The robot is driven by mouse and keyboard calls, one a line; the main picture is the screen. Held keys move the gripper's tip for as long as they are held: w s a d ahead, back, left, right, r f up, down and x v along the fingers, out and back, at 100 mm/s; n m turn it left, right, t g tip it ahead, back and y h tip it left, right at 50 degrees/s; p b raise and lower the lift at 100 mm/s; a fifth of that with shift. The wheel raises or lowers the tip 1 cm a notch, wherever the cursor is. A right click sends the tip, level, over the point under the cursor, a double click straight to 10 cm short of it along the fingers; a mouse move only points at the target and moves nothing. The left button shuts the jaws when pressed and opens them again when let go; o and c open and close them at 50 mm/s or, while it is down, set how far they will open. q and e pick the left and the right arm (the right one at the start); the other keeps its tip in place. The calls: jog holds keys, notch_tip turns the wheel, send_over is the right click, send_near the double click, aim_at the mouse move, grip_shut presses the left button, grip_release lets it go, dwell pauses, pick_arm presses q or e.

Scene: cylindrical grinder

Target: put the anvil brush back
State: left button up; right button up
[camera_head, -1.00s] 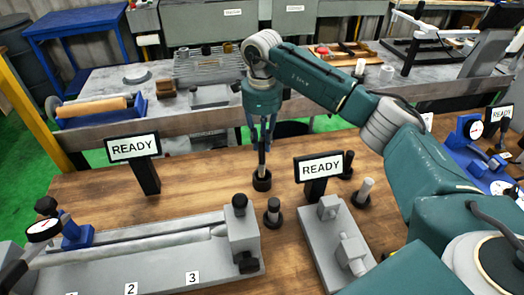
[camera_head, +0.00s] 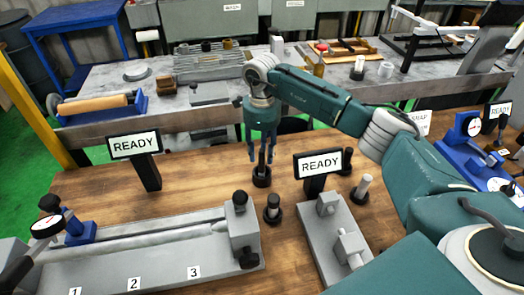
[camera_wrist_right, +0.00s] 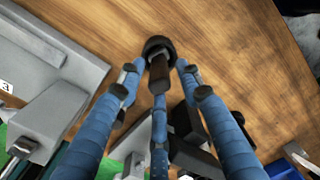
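The anvil brush (camera_head: 262,160) stands upright in a small round black holder (camera_head: 262,179) on the wooden bench. In the right wrist view, the brush (camera_wrist_right: 159,72) shows as a dark shaft in the black holder (camera_wrist_right: 157,45). My right gripper (camera_head: 262,156) points down over the holder. Its blue fingers are spread around the brush's upper part, with gaps visible beside it in the wrist view. The bristles are hidden in the holder. My left gripper does not show in either view.
A READY display (camera_head: 319,164) stands just right of the holder and another (camera_head: 135,146) to the left. A black-based post (camera_head: 272,208) is close in front. A grey fixture (camera_head: 238,225) and a grey block unit (camera_head: 335,235) flank it. Bare wood lies left of the holder.

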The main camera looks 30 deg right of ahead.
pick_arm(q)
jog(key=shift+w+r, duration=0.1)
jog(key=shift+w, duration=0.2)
pick_arm(e)
jog(key=shift+r, duration=0.65)
pick_arm(q)
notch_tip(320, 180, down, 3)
jog(key=b, duration=0.2)
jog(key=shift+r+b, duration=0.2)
jog(key=shift+b, duration=0.1)
pick_arm(e)
notch_tip(320, 180, up, 11)
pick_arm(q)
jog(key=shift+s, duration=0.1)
